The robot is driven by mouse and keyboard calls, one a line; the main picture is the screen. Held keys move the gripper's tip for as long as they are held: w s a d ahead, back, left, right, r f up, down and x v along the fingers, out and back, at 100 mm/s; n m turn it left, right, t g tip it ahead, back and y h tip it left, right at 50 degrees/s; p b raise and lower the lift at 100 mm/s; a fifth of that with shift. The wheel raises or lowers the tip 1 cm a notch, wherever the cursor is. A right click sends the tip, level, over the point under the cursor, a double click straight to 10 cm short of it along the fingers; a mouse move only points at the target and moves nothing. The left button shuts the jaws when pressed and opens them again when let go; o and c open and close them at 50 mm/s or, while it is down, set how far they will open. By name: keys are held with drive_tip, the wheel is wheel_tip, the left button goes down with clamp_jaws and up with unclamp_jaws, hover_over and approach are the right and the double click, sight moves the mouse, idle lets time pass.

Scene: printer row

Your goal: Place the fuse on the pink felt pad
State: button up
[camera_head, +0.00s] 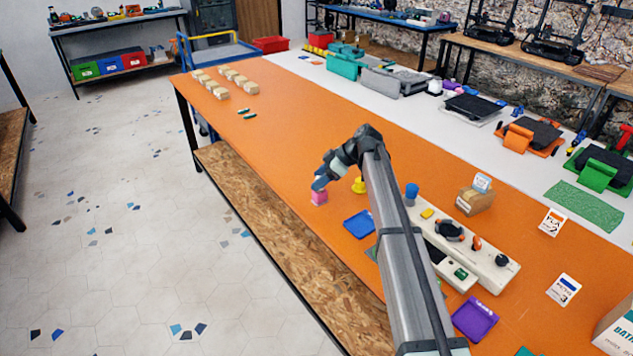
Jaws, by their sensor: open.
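My gripper (320,186) is low over the orange table near its left edge, pointing down. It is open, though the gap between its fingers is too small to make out. A small pink item (319,198) lies right below the fingertips, partly covered by them. It may be the pink felt pad, but I cannot tell whether something rests on it. I cannot make out the fuse for certain; it may be hidden by my gripper or arm. A yellow object (359,186) stands just right of my gripper.
A blue tray (358,225) lies in front of my gripper, and a purple tray (475,318) farther right. A white device with dark knobs (482,260), a blue cup (411,190) and a cardboard box (474,201) stand right of my arm.

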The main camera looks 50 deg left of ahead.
drive_tip(key=v, duration=1)
idle(0.3)
